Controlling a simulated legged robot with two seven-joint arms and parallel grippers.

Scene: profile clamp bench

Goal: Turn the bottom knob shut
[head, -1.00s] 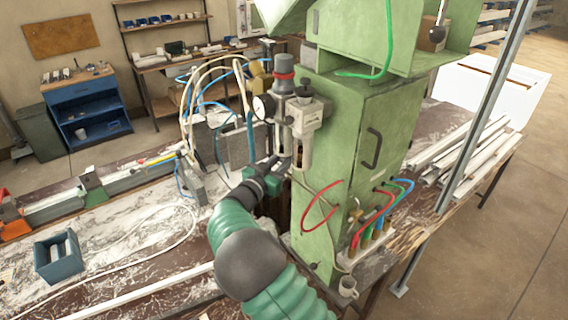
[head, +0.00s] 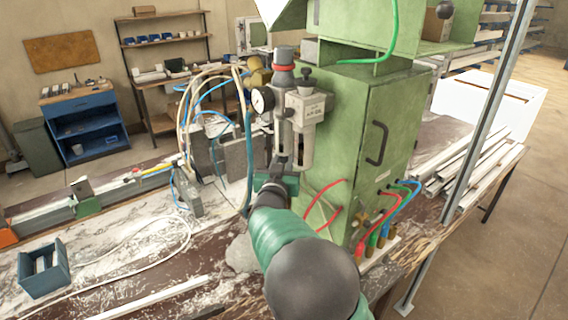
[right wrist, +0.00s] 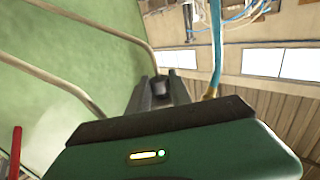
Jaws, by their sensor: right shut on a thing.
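The filter and regulator unit (head: 303,105) is fixed to the left side of the green cabinet, with a gauge, a red ring and two pale bowls hanging down. My right gripper (head: 281,162) is right under the bowls, its arm coming up from the lower right. In the right wrist view its two fingers (right wrist: 159,92) are closed around a small dark round part, the bottom knob (right wrist: 161,86). In the head view the knob is hidden by the gripper. How far the knob is turned cannot be told. My left gripper is not in view.
The green cabinet (head: 350,120) stands close right of my right gripper. Blue and pale hoses (head: 248,150) and grey blocks (head: 236,160) are close on its left. Red, green and blue hoses (head: 375,215) leave the cabinet low down. A blue bin (head: 44,275) is at left.

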